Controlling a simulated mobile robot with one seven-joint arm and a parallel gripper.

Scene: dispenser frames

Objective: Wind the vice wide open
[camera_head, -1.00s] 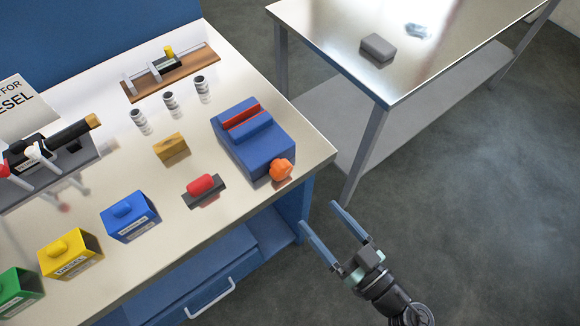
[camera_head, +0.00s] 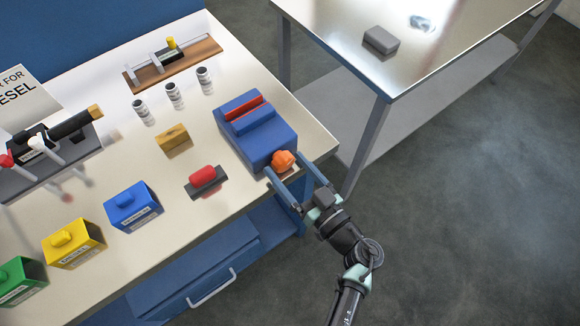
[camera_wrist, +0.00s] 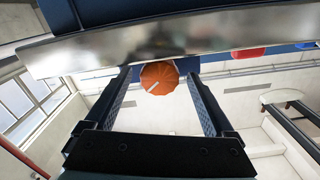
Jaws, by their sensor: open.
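The blue vice (camera_head: 256,133) stands at the right front of the workbench, with a red strip (camera_head: 246,111) showing between its jaws. Its orange knob (camera_head: 284,160) is on the front end, facing my gripper. My gripper (camera_head: 288,173) is open at the bench's front edge, its fingers pointing at the knob, one to each side of it. In the wrist view the orange knob (camera_wrist: 159,77) sits between the open fingertips (camera_wrist: 159,80), with a gap on both sides. A pale mark shows on the knob's face. I cannot tell how deep the knob is between the fingers.
A red-handled block (camera_head: 205,181) and a yellow-brown block (camera_head: 173,139) lie left of the vice. Blue (camera_head: 133,207), yellow (camera_head: 74,243) and green (camera_head: 20,281) boxes line the bench's front. A second table (camera_head: 340,40) stands at right; open floor lies between.

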